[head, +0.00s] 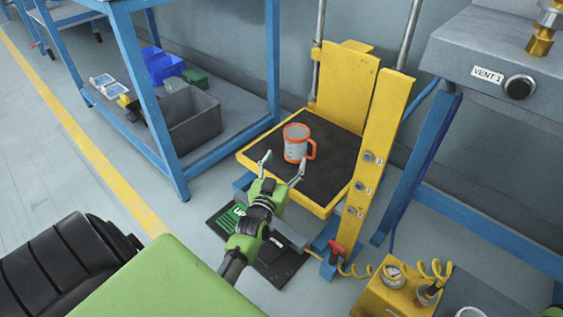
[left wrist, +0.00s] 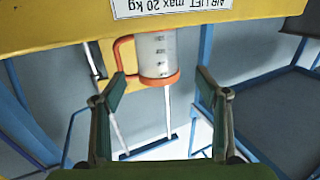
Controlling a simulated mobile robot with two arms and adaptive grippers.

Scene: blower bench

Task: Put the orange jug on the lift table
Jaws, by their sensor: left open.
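The orange jug (head: 295,150), a clear measuring jug with orange rim and handle, stands upright on the dark top of the yellow lift table (head: 336,176). My left gripper (head: 282,168) is open and empty at the table's near side, its two fingers pointing towards the jug. The left wrist view is upside down. There the jug (left wrist: 156,56) shows between and beyond the open fingers (left wrist: 160,88), with a gap on each side. The table's yellow edge (left wrist: 60,28) hides part of its base. My right gripper is not in view.
The yellow lift post (head: 372,150) rises right of the jug. A blue bench frame (head: 150,105) with a grey crate (head: 195,125) stands left. A yellow gauge box (head: 385,292) with a coiled hose is near the front.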

